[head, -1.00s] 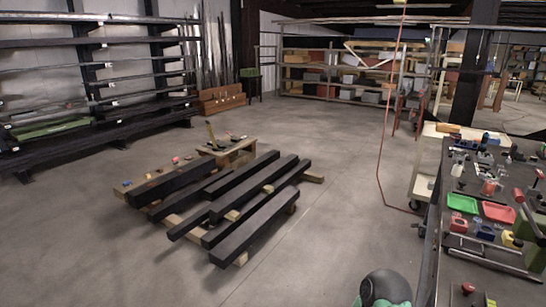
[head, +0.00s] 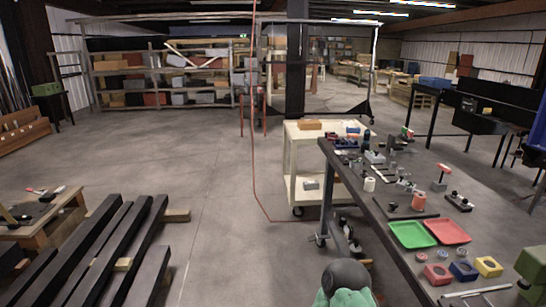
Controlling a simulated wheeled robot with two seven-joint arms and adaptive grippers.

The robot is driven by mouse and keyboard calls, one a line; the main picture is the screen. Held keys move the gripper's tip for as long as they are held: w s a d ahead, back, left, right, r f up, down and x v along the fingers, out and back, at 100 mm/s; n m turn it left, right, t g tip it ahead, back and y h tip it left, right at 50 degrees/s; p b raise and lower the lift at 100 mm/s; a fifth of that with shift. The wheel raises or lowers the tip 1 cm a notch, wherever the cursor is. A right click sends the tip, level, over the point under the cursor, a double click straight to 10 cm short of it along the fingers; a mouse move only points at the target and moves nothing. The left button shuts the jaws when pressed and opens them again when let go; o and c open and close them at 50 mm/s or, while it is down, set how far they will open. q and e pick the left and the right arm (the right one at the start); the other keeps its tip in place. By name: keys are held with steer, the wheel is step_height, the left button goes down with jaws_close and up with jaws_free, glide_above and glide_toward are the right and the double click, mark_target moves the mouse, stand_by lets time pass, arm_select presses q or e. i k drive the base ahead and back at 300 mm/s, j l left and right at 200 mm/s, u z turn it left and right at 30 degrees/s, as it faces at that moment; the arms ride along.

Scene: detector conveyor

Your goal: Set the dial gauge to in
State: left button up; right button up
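No dial gauge can be made out for certain among the small items on the dark workbench (head: 395,262) at the right. A red block (head: 437,274), a blue block (head: 464,271) and a yellow block (head: 488,266), each with a round feature on top, sit near its front. They are too small to tell whether any is a gauge. Neither of my grippers can be seen in the head view.
A green tray (head: 412,235) and a red tray (head: 447,231) lie on the workbench, with several small tools and fixtures behind. A cream cart (head: 303,133) stands beyond it. Dark beams (head: 92,250) lie at lower left. Open floor (head: 215,210) lies between beams and bench.

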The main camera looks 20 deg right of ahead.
mark_target(408, 187)
steer(key=i+z, duration=0.8)
steer(key=i+j+z, duration=0.1)
steer(key=i+z, duration=0.2)
steer(key=z, duration=0.15)
steer(key=i+j+z, duration=0.25)
steer(key=z, duration=0.15)
steer(key=i+j+z, duration=0.4)
steer(key=k, duration=0.1)
